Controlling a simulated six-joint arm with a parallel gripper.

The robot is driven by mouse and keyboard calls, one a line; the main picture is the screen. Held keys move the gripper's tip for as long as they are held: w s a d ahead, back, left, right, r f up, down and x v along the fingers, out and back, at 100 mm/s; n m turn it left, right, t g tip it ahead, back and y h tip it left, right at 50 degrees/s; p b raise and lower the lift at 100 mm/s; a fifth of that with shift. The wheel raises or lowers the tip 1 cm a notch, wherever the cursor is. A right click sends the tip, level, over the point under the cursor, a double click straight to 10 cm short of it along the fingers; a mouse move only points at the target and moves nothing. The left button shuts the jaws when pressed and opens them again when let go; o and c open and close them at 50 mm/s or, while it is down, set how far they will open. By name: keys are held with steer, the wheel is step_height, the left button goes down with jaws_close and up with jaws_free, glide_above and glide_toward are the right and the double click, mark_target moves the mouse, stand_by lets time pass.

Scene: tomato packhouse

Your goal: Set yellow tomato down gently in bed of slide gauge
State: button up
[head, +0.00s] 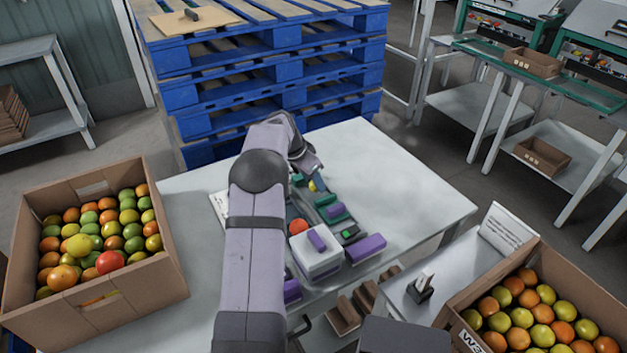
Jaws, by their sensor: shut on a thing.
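My gripper (308,179) is at the far end of my arm, over the back part of the work table, and is small and partly hidden by my wrist. It is shut on the yellow tomato (313,186), of which only a small patch shows. The slide gauge (330,208), with green jaws and a dark body, lies just below and to the right of the tomato in the picture. I cannot tell whether the tomato touches the gauge's bed.
An orange-red tomato (298,226) sits behind a white box (318,262) with a purple top piece. A purple block (366,248) lies beside it. Tomato crates stand left (150,285) and right (455,325). Blue pallets (270,75) rise behind. The table's right side is clear.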

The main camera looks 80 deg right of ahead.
steer(key=shift+f+b, duration=0.4)
steer(key=shift+f, duration=0.2)
stand_by(0.3)
steer(key=o, duration=0.8)
steer(key=shift+o, duration=0.2)
steer(key=c, duration=0.3)
steer(key=shift+r+p, duration=2.5)
steer(key=shift+r, duration=1.05)
